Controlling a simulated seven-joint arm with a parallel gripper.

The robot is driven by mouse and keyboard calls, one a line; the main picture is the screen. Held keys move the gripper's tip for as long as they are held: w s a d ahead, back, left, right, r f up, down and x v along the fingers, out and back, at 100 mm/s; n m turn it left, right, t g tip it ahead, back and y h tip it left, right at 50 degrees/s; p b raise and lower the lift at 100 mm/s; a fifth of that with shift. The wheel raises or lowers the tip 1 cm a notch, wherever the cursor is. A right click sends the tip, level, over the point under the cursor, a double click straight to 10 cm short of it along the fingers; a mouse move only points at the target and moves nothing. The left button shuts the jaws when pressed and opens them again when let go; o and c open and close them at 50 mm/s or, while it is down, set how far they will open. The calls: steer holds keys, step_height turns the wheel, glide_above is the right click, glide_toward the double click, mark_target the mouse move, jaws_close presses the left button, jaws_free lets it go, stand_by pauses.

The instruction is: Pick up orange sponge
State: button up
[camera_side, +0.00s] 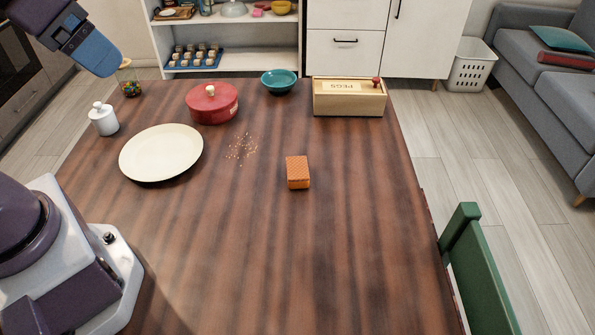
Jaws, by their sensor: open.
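The orange sponge (298,172) is a small block lying on the dark wooden table (330,260), right of the plate and near the middle of the tabletop. Nothing touches it. My gripper (101,55) is the blue end of my arm at the upper left, above the table's far left corner. It is open and far from the sponge; no object shows in it. Its separate fingers are hard to make out from this angle.
A cream plate (161,152), scattered crumbs (242,149) and a red lidded pot (212,104) are left of the sponge. A white jar (104,119) and glass jar (130,88) stand far left. Behind are a teal bowl (279,81) and wooden box (348,103). The front is clear.

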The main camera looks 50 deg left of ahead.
step_height(320, 180, down, 3)
steer(key=w+d+g, duration=0.1)
steer(key=w+g, duration=0.1)
steer(key=w, duration=0.1)
steer(key=n+g+y, duration=0.1)
steer(key=n+g, duration=0.1)
steer(key=n, duration=0.8)
glide_above(298, 167)
step_height(298, 167, down, 19)
step_height(298, 167, down, 7)
steer(key=shift+f, duration=0.15)
steer(key=shift+g, duration=0.3)
step_height(298, 167, down, 4)
steer(key=shift+s+f, duration=0.15)
steer(key=shift+f, duration=0.5)
steer(key=c, duration=1)
